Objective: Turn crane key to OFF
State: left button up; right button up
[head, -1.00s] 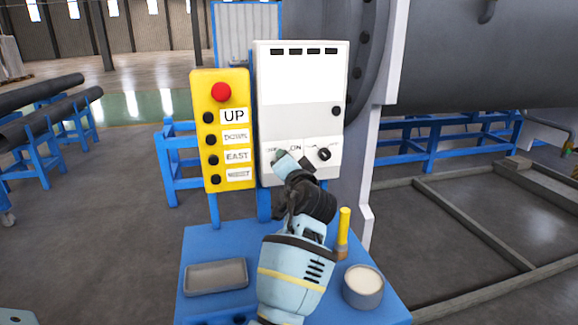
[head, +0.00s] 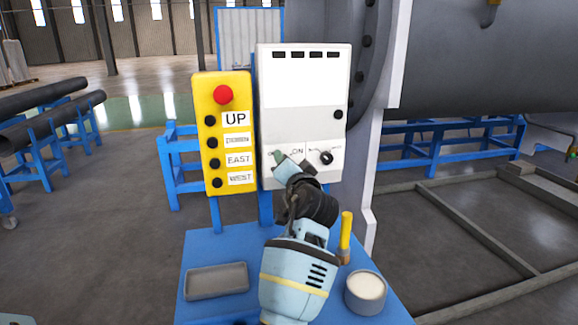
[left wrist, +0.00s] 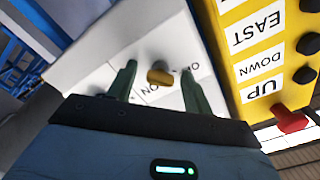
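A white control box (head: 302,95) stands upright on a blue stand, with an ON label (head: 298,151) on its lower part. In the left wrist view, the tilted panel shows a short yellow-orange key (left wrist: 160,76) beside the ON label (left wrist: 150,89). My left gripper (left wrist: 158,88) is open, with one green finger on each side of the key. I cannot tell whether either finger touches it. In the head view, my left gripper (head: 280,158) is at the box's lower left and hides the key. My right gripper is not in view.
A yellow pendant (head: 224,130) with a red button (head: 223,94) stands close left of the box. On the blue table are a grey tray (head: 217,279), a yellow-handled tool (head: 345,235) and a round tin (head: 366,290). A dark knob (head: 326,157) is right of my gripper.

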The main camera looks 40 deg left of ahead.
pick_arm(q)
jog(key=v, duration=0.7)
jog(key=shift+s+d+b, duration=0.25)
jog(key=shift+s+b, duration=0.05)
jog(key=shift+b, duration=0.1)
dwell(0.4)
